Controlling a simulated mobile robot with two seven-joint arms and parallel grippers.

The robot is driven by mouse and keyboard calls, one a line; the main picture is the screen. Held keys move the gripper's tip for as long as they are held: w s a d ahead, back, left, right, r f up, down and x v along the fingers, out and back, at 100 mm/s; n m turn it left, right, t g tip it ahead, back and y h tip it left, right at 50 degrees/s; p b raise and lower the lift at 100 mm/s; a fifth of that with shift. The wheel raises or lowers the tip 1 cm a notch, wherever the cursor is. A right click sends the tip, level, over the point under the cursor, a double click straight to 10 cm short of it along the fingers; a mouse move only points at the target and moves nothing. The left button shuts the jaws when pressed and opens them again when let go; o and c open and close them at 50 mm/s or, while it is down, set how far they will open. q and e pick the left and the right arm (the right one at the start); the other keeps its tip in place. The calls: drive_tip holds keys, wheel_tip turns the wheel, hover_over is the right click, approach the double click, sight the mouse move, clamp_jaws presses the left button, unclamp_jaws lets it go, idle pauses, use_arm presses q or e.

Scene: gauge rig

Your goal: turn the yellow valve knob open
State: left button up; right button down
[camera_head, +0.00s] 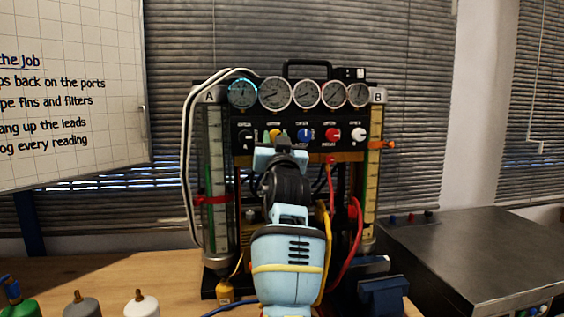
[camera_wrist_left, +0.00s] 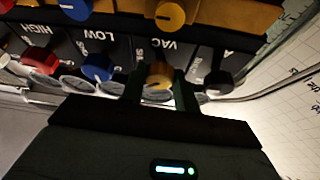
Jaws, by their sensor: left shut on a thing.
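The yellow valve knob (camera_head: 273,134) is on the black panel of the gauge rig, between a black knob and a blue knob. My left arm reaches up to it from below in the head view. My left gripper (camera_head: 281,143) is in front of the knob and hides part of it. In the left wrist view, upside down, the yellow knob (camera_wrist_left: 158,75) sits between the two dark fingers of my left gripper (camera_wrist_left: 159,92), which is shut on it. A dark line marks the knob's face. My right gripper is not in view.
Close beside are the black knob (camera_head: 246,136) and blue knob (camera_head: 305,134), then the red knob (camera_head: 332,134) and white knob (camera_head: 360,134). Several round gauges (camera_head: 275,93) line the top. Red and yellow hoses hang below. Bottles (camera_head: 141,303) stand at the front left.

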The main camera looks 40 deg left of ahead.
use_arm(q)
drive_tip(key=shift+w+d+r+n+g+y+b, duration=0.1)
drive_tip(key=shift+n+g+y+b, duration=0.4)
drive_tip(key=shift+n+g+b, duration=1.1)
drive_tip(key=shift+w+d+n+g+y+b, duration=0.1)
drive_tip(key=shift+n+g+y+b, duration=0.45)
drive_tip(key=shift+n+b, duration=1.95)
drive_tip(key=shift+r+n+g+y+b, duration=0.1)
drive_tip(key=shift+n+g+y+b, duration=0.7)
drive_tip(key=shift+n, duration=2.3)
drive_tip(key=shift+g+h, duration=0.35)
drive_tip(key=shift+h, duration=0.1)
drive_tip(key=o, duration=1)
drive_tip(key=shift+c, duration=0.2)
drive_tip(key=shift+f, duration=0.1)
drive_tip(key=v, duration=0.7)
drive_tip(key=shift+s+d+b, duration=0.15)
drive_tip(key=shift+d+b, duration=0.2)
drive_tip(key=shift+b, duration=0.1)
